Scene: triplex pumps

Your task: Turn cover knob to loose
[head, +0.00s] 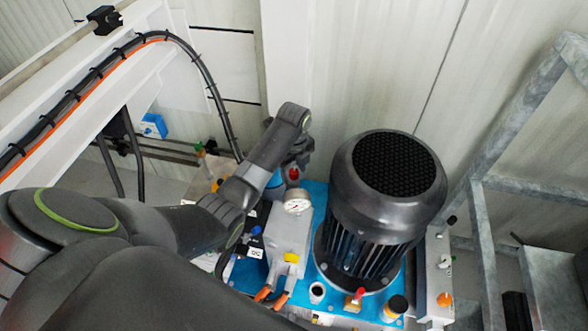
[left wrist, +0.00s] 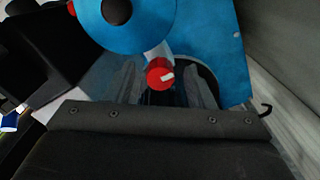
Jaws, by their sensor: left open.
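The cover knob appears to be a small red round knob with a pale mark on its face (left wrist: 160,75). It sits at the end of a light stem by the blue part in the left wrist view. In the head view a red knob (head: 293,174), probably the same one, shows just below my left gripper (head: 296,158). My left gripper is open (left wrist: 164,88), with one finger on each side of the red knob and visible gaps between. Contact cannot be told. My right gripper is not in view.
A large black motor (head: 383,200) stands right of the gripper on a blue base (head: 318,192). A pressure gauge (head: 297,201) and a white block (head: 290,235) are close below the wrist. Black cables (head: 205,75) and a galvanized frame (head: 515,110) flank the pump.

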